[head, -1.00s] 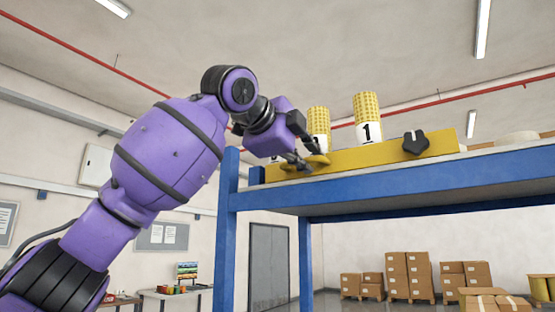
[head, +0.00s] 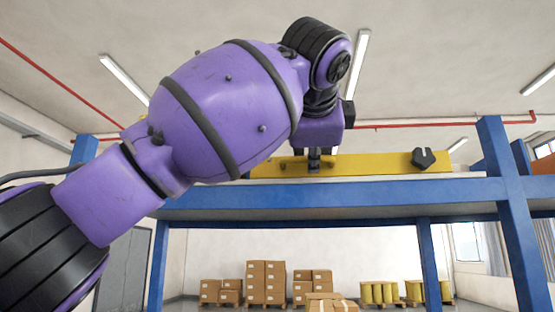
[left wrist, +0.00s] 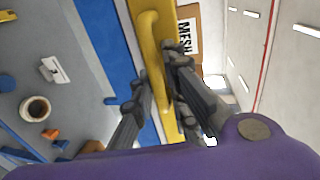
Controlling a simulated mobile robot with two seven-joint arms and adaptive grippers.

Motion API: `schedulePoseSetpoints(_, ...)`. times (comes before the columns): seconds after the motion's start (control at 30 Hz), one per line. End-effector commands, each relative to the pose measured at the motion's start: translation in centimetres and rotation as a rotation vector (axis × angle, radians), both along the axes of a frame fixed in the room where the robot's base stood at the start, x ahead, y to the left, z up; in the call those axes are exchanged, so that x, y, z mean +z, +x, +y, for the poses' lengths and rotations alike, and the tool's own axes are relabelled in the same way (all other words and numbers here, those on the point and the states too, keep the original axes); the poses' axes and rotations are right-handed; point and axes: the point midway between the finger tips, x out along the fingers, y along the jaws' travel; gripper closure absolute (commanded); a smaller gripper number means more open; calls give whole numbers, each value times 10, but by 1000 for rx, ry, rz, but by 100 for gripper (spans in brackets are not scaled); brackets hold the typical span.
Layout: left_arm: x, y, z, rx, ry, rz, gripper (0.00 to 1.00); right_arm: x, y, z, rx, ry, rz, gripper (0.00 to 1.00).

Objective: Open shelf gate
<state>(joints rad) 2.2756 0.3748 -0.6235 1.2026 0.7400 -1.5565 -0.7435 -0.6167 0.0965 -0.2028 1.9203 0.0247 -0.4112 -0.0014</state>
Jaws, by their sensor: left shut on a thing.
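The shelf gate (head: 375,165) is a long yellow bar along the front edge of the blue shelf (head: 390,193), with a dark notched latch piece (head: 423,159) near its right end. My left gripper (head: 314,160) is at the gate's left part. In the left wrist view its dark fingers (left wrist: 160,84) are shut on the gate's yellow handle (left wrist: 151,45), one finger on each side. My right gripper is out of view.
A brown surface with a white MESH label (left wrist: 187,36) lies behind the gate in the left wrist view. Blue uprights (head: 517,215) flank the shelf. Stacked cartons (head: 265,283) and yellow rolls (head: 377,292) stand far back on the floor.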

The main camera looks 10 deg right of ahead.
Motion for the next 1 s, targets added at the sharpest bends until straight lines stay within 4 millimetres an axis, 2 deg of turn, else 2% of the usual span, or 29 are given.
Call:
schedulePoseSetpoints(0.03, -13, 1, -11, -4, 20, 21, 100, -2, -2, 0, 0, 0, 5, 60)
schedulePoseSetpoints(0.2, -13, -4, -24, -2, 20, 20, 100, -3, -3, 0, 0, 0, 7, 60)
schedulePoseSetpoints(0.63, -13, -5, -28, -2, 20, 21, 100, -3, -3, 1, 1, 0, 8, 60)
schedulePoseSetpoints(0.67, -13, -5, -28, -2, 20, 21, 84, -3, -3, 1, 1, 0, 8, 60)
schedulePoseSetpoints(0.77, -12, -4, -27, -1, 18, 20, 71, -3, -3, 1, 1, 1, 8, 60)
schedulePoseSetpoints(1.0, -7, -6, -26, 0, 10, 13, 71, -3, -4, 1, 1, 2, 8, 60)
